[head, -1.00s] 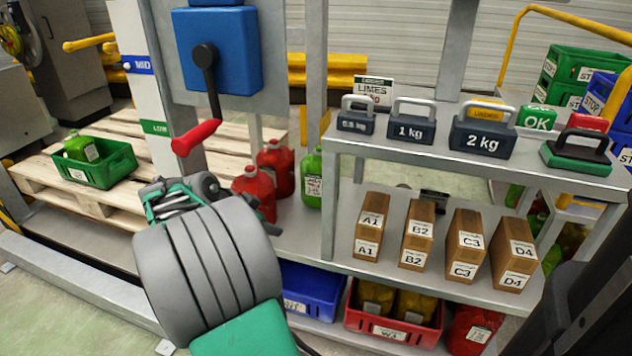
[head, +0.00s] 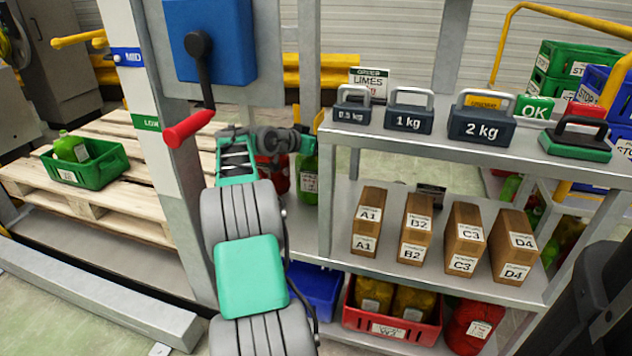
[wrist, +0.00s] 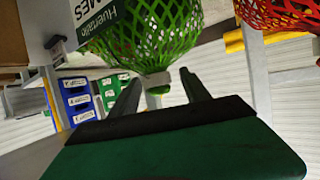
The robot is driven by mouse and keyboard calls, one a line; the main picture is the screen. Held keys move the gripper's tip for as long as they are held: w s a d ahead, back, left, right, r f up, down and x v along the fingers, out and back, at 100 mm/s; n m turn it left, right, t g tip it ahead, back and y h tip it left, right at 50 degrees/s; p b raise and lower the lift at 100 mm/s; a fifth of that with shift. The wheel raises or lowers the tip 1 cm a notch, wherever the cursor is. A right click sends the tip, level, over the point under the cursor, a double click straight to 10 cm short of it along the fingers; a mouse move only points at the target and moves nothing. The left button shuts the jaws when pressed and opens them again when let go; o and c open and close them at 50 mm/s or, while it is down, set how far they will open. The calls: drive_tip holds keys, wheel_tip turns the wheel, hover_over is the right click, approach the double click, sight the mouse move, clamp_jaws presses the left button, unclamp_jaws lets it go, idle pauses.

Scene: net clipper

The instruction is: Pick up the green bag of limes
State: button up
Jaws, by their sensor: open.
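The green net bag of limes (head: 309,181) stands on the shelf left of the upright post in the head view, its top covered by my gripper (head: 298,142). In the wrist view the green bag (wrist: 150,38) fills the top middle, with its white and green label at its left. My gripper also shows there (wrist: 160,88), its two dark fingers apart. The bag's narrow end, with a pale clip, lies between or just beyond the fingers. I cannot tell whether they touch it. Another green bag (head: 70,148) lies in a green crate (head: 98,172) on the pallet.
A red net bag (wrist: 275,15) is beside the green one. The metal post (head: 325,200) and the shelf with weights (head: 482,127) are close on the right. A blue box with a red-handled lever (head: 190,128) hangs above my arm.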

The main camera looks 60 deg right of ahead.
drive_tip(key=shift+s+d+f, duration=0.1)
drive_tip(key=shift+d, duration=0.3)
drive_tip(key=shift+c, duration=0.5)
clamp_jaws()
idle(0.4)
